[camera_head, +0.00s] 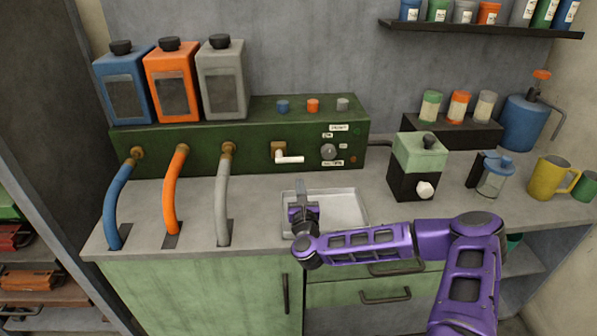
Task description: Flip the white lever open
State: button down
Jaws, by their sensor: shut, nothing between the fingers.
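The white lever (291,160) is on the front of the green machine (240,128), on a brass fitting (278,150). It points to the right and lies about level. My gripper (304,195) is shut and empty. In the picture it is below the lever, over the left part of the metal tray, and apart from the lever. My purple arm reaches in from the right and covers the tray's front side.
The metal tray (345,208) sits on the counter below the lever. Blue, orange and grey hoses (222,195) stand to the left. A green and black box (418,165) stands to the right. A round knob (328,152) is right of the lever.

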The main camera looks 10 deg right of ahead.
jog(key=w, duration=0.6)
jog(key=shift+w+d+r, duration=0.2)
jog(key=shift+w+d, duration=0.05)
jog(key=shift+w, duration=0.05)
